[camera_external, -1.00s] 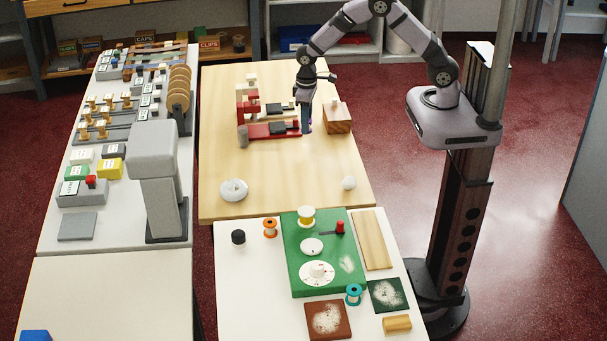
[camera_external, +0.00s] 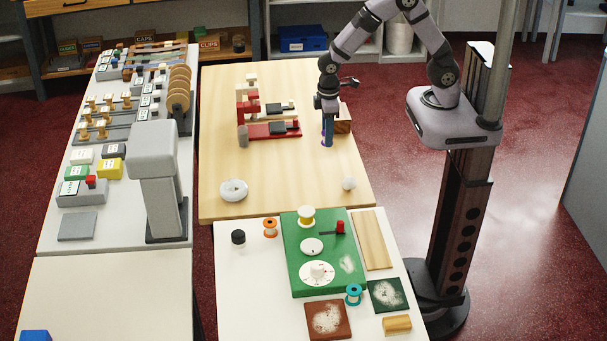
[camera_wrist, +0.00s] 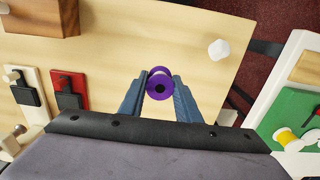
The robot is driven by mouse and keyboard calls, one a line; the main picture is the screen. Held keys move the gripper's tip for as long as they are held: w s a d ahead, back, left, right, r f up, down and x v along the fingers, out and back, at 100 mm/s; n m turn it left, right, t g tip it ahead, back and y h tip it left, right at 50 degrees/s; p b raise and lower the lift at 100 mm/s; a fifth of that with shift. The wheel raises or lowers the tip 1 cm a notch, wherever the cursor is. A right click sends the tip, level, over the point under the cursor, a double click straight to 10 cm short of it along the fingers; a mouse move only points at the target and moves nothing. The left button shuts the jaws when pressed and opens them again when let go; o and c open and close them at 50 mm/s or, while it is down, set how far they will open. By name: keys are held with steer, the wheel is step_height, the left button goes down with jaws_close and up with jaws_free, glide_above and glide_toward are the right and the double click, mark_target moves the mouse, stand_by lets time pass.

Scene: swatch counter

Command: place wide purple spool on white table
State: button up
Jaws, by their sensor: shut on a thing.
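A purple spool (camera_wrist: 159,84) with a dark centre hole is between the two blue fingers of my gripper (camera_wrist: 160,96) in the wrist view. My gripper (camera_external: 328,140) is shut on it, above the light wooden table in the external view. There the spool is mostly hidden by the fingers. The white table (camera_external: 255,290) stands in front of the wooden one. Its left part has a bare area.
The white table bears a green board (camera_external: 330,278), an orange spool (camera_external: 270,228), a black-topped spool (camera_external: 238,237), a teal spool (camera_external: 354,294) and a yellow spool (camera_external: 306,216). A white ring (camera_external: 233,190) and a wooden block (camera_external: 343,121) are on the wooden table (camera_external: 285,180).

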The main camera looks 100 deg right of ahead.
steer(key=shift+d+f, duration=0.1)
steer(key=shift+m, duration=0.6)
steer(key=d+f+b, duration=0.1)
steer(key=d, duration=0.1)
steer(key=d+f+b, duration=0.1)
steer(key=f, duration=0.1)
steer(key=shift+s+d+f, duration=0.2)
steer(key=shift+s+d, duration=0.15)
steer(key=shift+m, duration=0.6)
steer(key=w+d, duration=0.1)
steer(key=w+d+f+b, duration=0.1)
steer(key=d, duration=0.1)
steer(key=w+d, duration=0.1)
steer(key=w, duration=0.1)
steer(key=shift+d+f+b, duration=0.3)
steer(key=shift+d, duration=0.05)
steer(key=m, duration=0.2)
glide_toward(295, 149)
step_height(295, 149, up, 4)
steer(key=m, duration=0.4)
steer(key=shift+d+m, duration=0.15)
steer(key=shift+m, duration=0.15)
steer(key=shift+f+p, duration=1)
steer(key=shift+f, duration=3.95)
steer(key=shift+f, duration=0.1)
